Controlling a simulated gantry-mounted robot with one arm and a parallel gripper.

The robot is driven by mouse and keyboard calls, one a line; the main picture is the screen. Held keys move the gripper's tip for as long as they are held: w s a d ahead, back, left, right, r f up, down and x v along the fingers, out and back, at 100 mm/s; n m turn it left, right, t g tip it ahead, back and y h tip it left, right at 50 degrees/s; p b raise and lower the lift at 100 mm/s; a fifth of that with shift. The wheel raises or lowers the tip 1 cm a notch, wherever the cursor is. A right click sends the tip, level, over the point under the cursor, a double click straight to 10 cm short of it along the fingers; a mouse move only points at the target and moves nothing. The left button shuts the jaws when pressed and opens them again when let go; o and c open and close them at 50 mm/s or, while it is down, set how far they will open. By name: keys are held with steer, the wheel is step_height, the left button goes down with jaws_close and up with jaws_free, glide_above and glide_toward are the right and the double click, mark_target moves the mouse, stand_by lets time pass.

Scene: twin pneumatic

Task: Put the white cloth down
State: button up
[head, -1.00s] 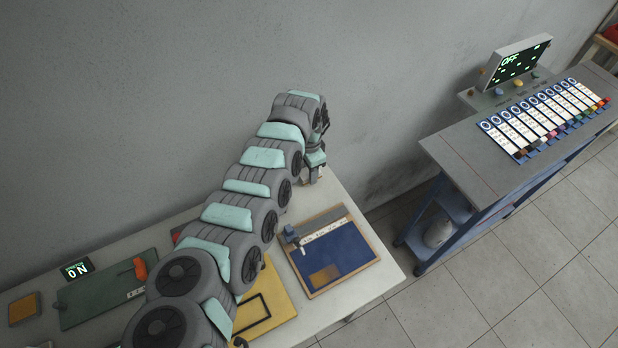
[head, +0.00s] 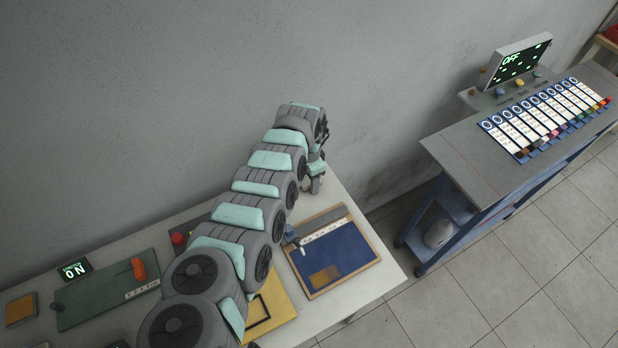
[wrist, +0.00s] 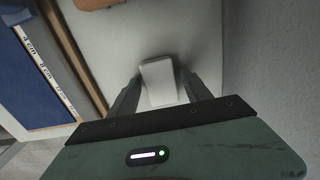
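The white cloth (wrist: 160,80) shows in the wrist view as a small, pale folded block between my fingertips. My gripper (wrist: 160,75) has one dark finger on each side of the cloth, and the fingertips look closed against its sides. Whether the cloth's underside touches the pale tabletop (wrist: 105,65) is hard to tell. In the head view my gripper (head: 314,186) points down over the far right end of the table (head: 345,200), near the wall. The cloth cannot be made out there.
A blue cutting board (head: 340,262) with a ruler strip lies near the gripper. A brown object (wrist: 95,3) is at the wrist view's top edge. The grey wall (wrist: 265,60) is close on the right. A blue-legged bench (head: 470,165) stands across a floor gap.

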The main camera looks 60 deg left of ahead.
mark_target(308, 179)
steer(key=shift+o, duration=0.2)
step_height(308, 179, up, 12)
steer(key=p, duration=0.1)
steer(key=shift+r, duration=0.15)
stand_by(0.4)
steer(key=shift+s, duration=0.1)
stand_by(0.4)
